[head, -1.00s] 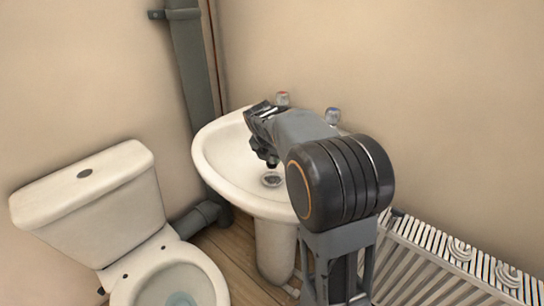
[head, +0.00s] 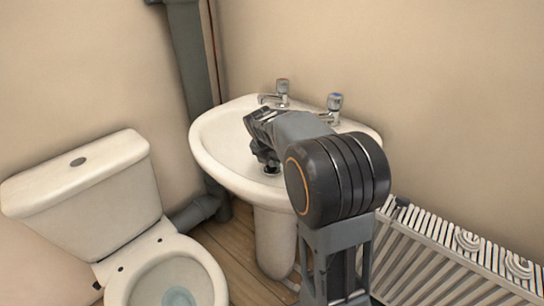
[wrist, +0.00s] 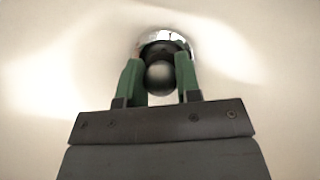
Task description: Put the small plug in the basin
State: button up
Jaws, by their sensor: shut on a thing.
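The small plug (wrist: 160,77) is a dark, rounded piece between the green fingers of my gripper (wrist: 158,82) in the wrist view. My gripper is shut on it. Just beyond the plug, the shiny metal ring of the drain (wrist: 163,37) shows, partly covered by the plug and fingers. In the head view, my gripper (head: 268,164) is inside the white basin (head: 216,153), low over the drain. The plug cannot be made out clearly there. I cannot tell whether the plug touches the drain.
Two taps, one at the basin's back (head: 282,93) and one to its right (head: 334,106), stand near my arm. A toilet (head: 85,190) is at the left, a radiator (head: 450,255) at the lower right. A grey pipe (head: 190,65) runs behind.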

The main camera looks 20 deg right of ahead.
jog(key=o, duration=1)
jog(key=shift+r, duration=0.1)
jog(key=p+v, duration=0.5)
jog(key=v, duration=0.8)
jog(key=shift+s+a+r, duration=0.15)
jog(key=shift+r, duration=0.1)
jog(key=s+a+r+m+y+p, duration=0.1)
jog(key=s+a+r+m+p, duration=0.2)
jog(key=s+r+m+p, duration=0.5)
jog(key=s+a+r+m+y+p, duration=0.2)
jog(key=s+r+m+p, duration=0.7)
jog(key=m+p, duration=0.7)
jog(key=shift+s+a+m+t+y+p, duration=0.3)
jog(key=shift+s+a+m+t+p, duration=0.1)
jog(key=shift+s+a+m, duration=0.5)
